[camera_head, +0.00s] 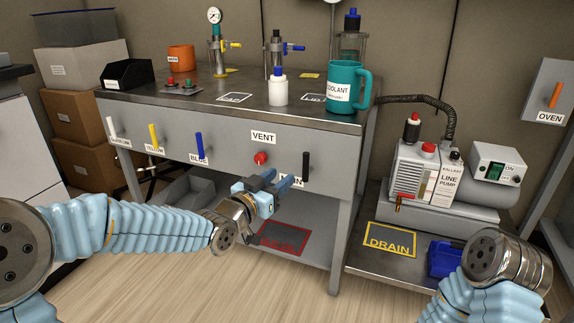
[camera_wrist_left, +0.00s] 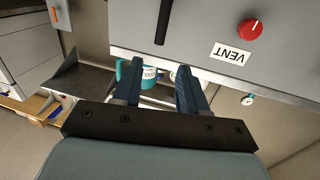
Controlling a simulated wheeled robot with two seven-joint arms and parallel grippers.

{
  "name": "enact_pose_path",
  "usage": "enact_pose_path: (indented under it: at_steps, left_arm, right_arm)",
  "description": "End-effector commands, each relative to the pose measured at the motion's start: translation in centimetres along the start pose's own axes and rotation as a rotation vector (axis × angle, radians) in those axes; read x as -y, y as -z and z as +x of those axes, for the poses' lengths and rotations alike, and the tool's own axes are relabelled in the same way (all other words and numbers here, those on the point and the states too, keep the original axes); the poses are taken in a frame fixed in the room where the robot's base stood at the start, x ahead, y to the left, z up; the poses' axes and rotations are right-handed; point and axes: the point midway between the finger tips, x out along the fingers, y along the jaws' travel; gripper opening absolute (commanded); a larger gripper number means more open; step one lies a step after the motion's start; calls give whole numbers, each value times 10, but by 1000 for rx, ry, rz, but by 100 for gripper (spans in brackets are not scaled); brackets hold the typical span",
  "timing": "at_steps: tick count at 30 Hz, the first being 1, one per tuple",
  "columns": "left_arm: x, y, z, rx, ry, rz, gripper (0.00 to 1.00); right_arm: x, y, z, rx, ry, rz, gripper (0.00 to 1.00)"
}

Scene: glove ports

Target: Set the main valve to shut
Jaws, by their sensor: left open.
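A black lever (camera_head: 306,166) hangs near the right end of the bench's grey front panel. The label beside it is partly hidden by my left gripper, and only its last letters, "IN", show clearly. My left gripper (camera_head: 279,179) is open and empty, just left of and below the black lever, apart from it. In the left wrist view the black lever (camera_wrist_left: 163,22) lies beyond the open fingers (camera_wrist_left: 160,82), not between them. Of my right arm only the wrist end shows, at the lower right; its fingers are not visible.
A red VENT knob (camera_head: 261,158) sits left of the black lever. White (camera_head: 111,130), yellow (camera_head: 154,137) and blue (camera_head: 199,145) levers line the panel further left. A teal coolant mug (camera_head: 346,87) stands above. A line pump (camera_head: 425,175) stands on a low shelf at right.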

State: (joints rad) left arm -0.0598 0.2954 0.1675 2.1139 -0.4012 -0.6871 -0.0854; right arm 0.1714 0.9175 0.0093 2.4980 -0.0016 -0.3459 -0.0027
Motion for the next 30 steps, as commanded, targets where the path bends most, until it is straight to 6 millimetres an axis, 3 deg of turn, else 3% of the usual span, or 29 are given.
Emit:
enact_pose_path:
  at_steps: [5,18,24,30]
  left_arm:
    - [-1,2,21,-4,-3,2,42]
    - [-1,2,115,-2,-2,1,42]
    - [-1,2,134,-2,-1,1,42]
    - [-1,1,137,-2,-1,1,42]
  right_arm:
    - [0,0,-2,-1,0,1,43]
    - [2,1,-8,-3,-2,1,43]
    - [2,1,-9,-3,-2,1,43]
    - [2,1,-9,-3,-2,1,43]
